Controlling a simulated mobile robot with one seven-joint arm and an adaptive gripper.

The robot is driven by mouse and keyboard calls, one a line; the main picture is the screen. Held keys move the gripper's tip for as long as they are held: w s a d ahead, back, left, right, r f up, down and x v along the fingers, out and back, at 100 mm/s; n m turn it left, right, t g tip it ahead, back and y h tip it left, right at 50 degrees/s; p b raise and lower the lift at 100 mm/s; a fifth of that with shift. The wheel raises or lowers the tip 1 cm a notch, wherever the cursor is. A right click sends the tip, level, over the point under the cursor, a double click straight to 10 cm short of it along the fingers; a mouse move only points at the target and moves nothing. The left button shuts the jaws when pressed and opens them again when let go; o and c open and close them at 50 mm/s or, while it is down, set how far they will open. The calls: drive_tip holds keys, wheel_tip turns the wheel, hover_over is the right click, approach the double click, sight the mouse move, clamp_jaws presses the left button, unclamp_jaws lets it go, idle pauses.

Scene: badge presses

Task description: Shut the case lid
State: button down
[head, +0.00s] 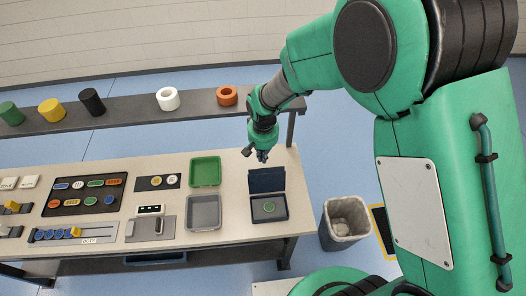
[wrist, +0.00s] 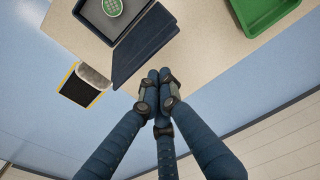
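The dark navy case (head: 283,214) lies at the right end of the table with a round green badge (head: 269,207) inside. Its lid (head: 266,181) stands open at the far side of the case. In the wrist view, the lid (wrist: 146,44) is at top centre and the case (wrist: 88,20) lies beyond it, with the green badge (wrist: 112,7) at the top edge. My gripper (head: 262,156) is above and behind the lid. In the wrist view, its fingertips (wrist: 160,75) are together with nothing between them, close to the lid's edge. I cannot tell whether they touch it.
A green tray (head: 205,171) and a grey tray (head: 204,213) lie left of the case. A waste bin (head: 346,220) stands on the floor to the right. A dark shelf (head: 135,112) with several coloured cylinders and rings runs behind the table.

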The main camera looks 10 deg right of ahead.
drive_tip(key=shift+w+f, duration=0.1)
drive_tip(key=shift+f, duration=1.15)
drive_tip(key=shift+s+r+t, duration=0.15)
drive_tip(key=shift+s+t, duration=0.15)
drive_tip(key=shift+s, duration=0.1)
